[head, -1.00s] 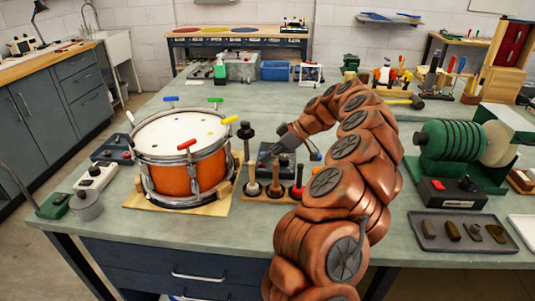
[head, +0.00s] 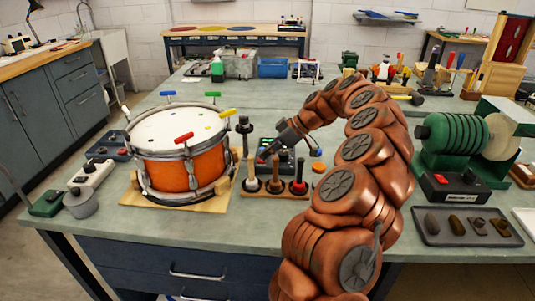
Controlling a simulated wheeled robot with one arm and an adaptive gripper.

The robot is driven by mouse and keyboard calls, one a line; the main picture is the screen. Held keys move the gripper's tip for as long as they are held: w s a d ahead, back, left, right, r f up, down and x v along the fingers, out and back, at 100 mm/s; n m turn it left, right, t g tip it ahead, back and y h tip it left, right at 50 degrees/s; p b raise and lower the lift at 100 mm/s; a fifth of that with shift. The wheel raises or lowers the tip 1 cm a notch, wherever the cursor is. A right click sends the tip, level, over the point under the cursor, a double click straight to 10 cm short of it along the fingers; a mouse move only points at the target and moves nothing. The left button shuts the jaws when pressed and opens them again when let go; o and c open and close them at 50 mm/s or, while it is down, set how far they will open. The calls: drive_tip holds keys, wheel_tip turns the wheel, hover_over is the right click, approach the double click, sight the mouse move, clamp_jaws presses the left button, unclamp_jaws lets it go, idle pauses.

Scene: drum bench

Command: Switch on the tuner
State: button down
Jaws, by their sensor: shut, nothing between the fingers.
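A small dark box with a pale green screen (head: 285,157), probably the tuner, stands on the bench right of the drum, behind a rack of upright tools. My gripper (head: 264,155) is shut and empty. It points down and left in front of the box's left part and hides some of it. I cannot tell whether it touches the box. The box's switch and whether it is on cannot be made out.
The orange drum (head: 181,165) stands left on a wooden board with coloured keys on its rim. The wooden tool rack (head: 273,192) is close below my gripper. A green grinding machine (head: 455,145) and a tray of stones (head: 461,239) are at right.

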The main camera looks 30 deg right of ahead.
drive_tip(key=shift+w+d+r, duration=0.1)
drive_tip(key=shift+w+d, duration=0.35)
drive_tip(key=shift+w, duration=0.1)
drive_tip(key=shift+r, duration=0.1)
drive_tip(key=shift+r, duration=0.5)
wheel_tip(320, 180, up, 3)
drive_tip(key=shift+s+a+f+b, duration=0.1)
drive_tip(key=shift+s+a+b, duration=0.05)
drive_tip(key=shift+b, duration=0.2)
drive_tip(key=s+v, duration=0.1)
drive_tip(key=v, duration=0.9)
drive_tip(key=shift+a, duration=0.4)
drive_tip(key=shift+s, duration=0.15)
